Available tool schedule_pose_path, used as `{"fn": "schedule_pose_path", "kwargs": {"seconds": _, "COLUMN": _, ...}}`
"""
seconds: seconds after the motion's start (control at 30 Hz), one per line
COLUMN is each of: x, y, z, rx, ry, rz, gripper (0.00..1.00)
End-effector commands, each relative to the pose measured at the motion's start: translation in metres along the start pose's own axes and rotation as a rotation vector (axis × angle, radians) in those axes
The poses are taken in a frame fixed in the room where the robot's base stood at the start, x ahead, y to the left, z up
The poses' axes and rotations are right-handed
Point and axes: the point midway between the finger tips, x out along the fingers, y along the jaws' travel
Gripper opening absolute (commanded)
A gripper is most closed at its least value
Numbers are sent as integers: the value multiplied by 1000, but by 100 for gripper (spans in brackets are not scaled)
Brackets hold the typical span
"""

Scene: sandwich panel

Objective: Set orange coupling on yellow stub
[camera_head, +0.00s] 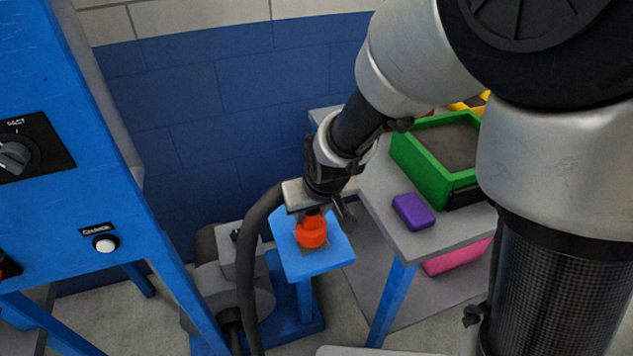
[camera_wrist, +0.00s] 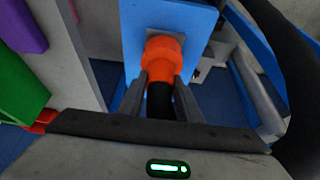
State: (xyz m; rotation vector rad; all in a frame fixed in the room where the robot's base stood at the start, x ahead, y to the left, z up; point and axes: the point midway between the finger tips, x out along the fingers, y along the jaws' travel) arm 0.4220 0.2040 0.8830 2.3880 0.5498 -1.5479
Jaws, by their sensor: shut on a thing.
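The orange coupling (camera_head: 311,232) is a short, stepped, round piece at the blue square top (camera_head: 338,252) of a small stand. My gripper (camera_head: 313,211) points down and is shut on the coupling. In the wrist view the coupling (camera_wrist: 163,52) lies between the two grey fingers (camera_wrist: 160,84), with the blue plate (camera_wrist: 133,30) just beyond it. I cannot tell whether the coupling touches the plate. A black part shows behind the coupling between the fingers. I see no yellow stub in either view.
A grey table (camera_head: 385,222) at right holds a purple block (camera_head: 413,211) and a green bin (camera_head: 418,157). A pink item (camera_head: 455,258) lies below. A blue panel frame (camera_head: 60,200) with a knob and button stands left. A thick dark hose (camera_head: 250,260) runs beside the stand.

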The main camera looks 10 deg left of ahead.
Motion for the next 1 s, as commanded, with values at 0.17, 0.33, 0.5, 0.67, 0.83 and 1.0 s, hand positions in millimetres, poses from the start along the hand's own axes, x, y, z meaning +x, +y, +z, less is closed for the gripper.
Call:
{"fn": "schedule_pose_path", "kwargs": {"seconds": 0.17, "x": 3, "y": 0, "z": 1, "rx": 0, "ry": 1, "rz": 0, "gripper": 5}}
{"fn": "schedule_pose_path", "kwargs": {"seconds": 0.33, "x": 5, "y": 0, "z": 2, "rx": 0, "ry": 1, "rz": 0, "gripper": 5}}
{"fn": "schedule_pose_path", "kwargs": {"seconds": 0.5, "x": 8, "y": 0, "z": 3, "rx": 0, "ry": 1, "rz": 0, "gripper": 5}}
{"fn": "schedule_pose_path", "kwargs": {"seconds": 0.67, "x": 8, "y": 0, "z": 3, "rx": 0, "ry": 1, "rz": 0, "gripper": 45}}
{"fn": "schedule_pose_path", "kwargs": {"seconds": 0.83, "x": 8, "y": 0, "z": 4, "rx": 0, "ry": 0, "rz": 0, "gripper": 53}}
{"fn": "schedule_pose_path", "kwargs": {"seconds": 1.0, "x": 7, "y": 0, "z": 4, "rx": 0, "ry": -1, "rz": 0, "gripper": 53}}
